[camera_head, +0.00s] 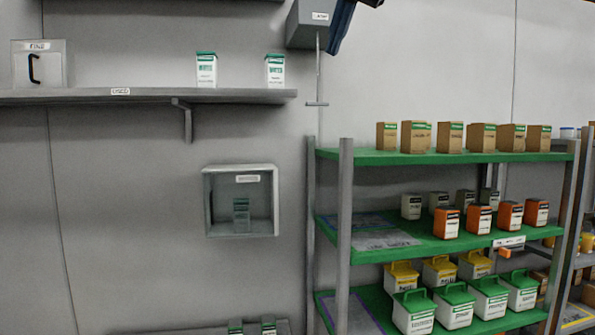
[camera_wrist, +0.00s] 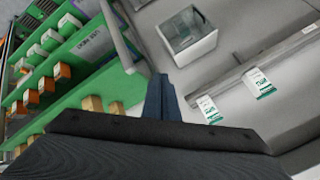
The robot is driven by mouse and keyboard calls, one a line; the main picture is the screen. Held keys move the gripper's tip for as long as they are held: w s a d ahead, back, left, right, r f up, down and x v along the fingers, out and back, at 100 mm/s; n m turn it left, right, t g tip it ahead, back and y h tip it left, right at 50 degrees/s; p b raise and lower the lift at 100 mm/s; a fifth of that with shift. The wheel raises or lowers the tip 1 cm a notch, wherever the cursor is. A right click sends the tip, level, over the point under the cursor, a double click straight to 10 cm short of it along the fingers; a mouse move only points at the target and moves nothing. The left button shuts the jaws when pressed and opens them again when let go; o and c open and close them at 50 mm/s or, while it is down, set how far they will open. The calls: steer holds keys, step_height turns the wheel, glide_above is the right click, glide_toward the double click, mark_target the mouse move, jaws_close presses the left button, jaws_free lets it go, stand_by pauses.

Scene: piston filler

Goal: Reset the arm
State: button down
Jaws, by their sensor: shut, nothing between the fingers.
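My gripper (camera_wrist: 160,98) shows in the wrist view as two dark blue fingers pressed together, with nothing between them. In the head view the gripper (camera_head: 340,30) hangs at the top edge as a dark blue shape pointing down. It is beside a grey box-like unit (camera_head: 308,24) with a thin rod below it; I cannot tell whether they touch.
A grey wall shelf (camera_head: 230,97) at left holds two white-and-green cartons (camera_head: 206,70). Below it, an open grey wall box (camera_head: 273,200) holds a greenish carton. A green rack (camera_head: 350,155) at right carries brown, orange and white boxes. The wall above the rack is clear.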

steer(key=w+d+f+n+g+h+b, duration=0.1)
steer(key=d+f+g+b, duration=0.15)
steer(key=f, duration=1.85)
steer(key=w+d+f+n+g+h+b, duration=0.1)
steer(key=w+d+f+b, duration=0.15)
steer(key=f, duration=1.75)
steer(key=s+d+f+n+g+b, duration=0.1)
steer(key=s+d+f+b, duration=0.1)
steer(key=s+f, duration=0.6)
steer(key=s+d+f+n+g+b, duration=0.1)
steer(key=s+d+f+b, duration=0.1)
steer(key=s+f, duration=0.7)
steer(key=s+d+f+n+g+b, duration=0.1)
steer(key=s+f, duration=0.7)
steer(key=f, duration=1.1)
steer(key=shift+s+d+h+b, duration=0.15)
steer(key=shift+d+h+b, duration=0.15)
steer(key=shift+d+b, duration=0.25)
steer(key=shift+g, duration=0.25)
